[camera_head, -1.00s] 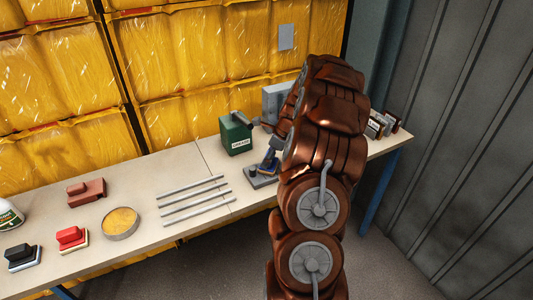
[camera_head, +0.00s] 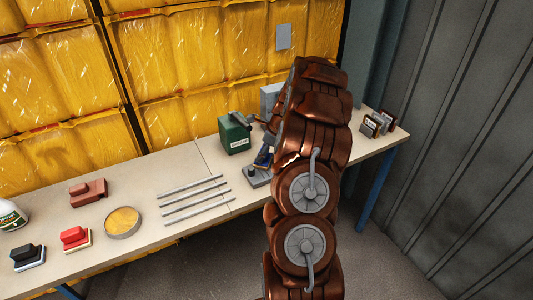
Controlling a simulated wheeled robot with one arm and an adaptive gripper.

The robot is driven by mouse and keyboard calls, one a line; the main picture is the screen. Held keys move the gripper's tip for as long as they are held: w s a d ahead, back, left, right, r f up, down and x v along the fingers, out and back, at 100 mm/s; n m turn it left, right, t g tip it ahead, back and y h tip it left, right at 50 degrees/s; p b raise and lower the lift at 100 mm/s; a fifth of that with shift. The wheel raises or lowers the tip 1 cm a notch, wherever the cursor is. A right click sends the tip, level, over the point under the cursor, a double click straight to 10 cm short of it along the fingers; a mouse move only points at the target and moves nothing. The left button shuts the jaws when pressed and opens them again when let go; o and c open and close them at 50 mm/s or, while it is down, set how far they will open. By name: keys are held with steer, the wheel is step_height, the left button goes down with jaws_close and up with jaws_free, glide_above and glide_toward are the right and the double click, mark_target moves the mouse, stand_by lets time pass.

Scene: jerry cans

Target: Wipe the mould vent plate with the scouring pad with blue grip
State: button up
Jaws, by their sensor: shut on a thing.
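The mould vent plate (camera_head: 259,181) looks like a small grey plate with a raised round part, lying near the front edge of the bench. My gripper (camera_head: 265,152) is over its far side, mostly hidden behind my brown arm. It is shut on the scouring pad with blue grip (camera_head: 262,160), of which only a small blue part shows. The pad is at or just above the plate; I cannot tell whether they touch.
Several metal rods (camera_head: 195,197) lie left of the plate. Red (camera_head: 75,238) and black (camera_head: 27,256) handled blocks and a round tin (camera_head: 122,222) are farther left. Small dark-faced items (camera_head: 378,123) stand right.

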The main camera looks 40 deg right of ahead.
steer(key=shift+w+f, duration=0.1)
steer(key=shift+f, duration=0.1)
steer(key=shift+r, duration=0.1)
steer(key=shift+r+p, duration=1.95)
steer(key=shift+r, duration=1)
steer(key=shift+d, duration=0.1)
steer(key=shift+r+p, duration=0.8)
steer(key=shift+r, duration=0.75)
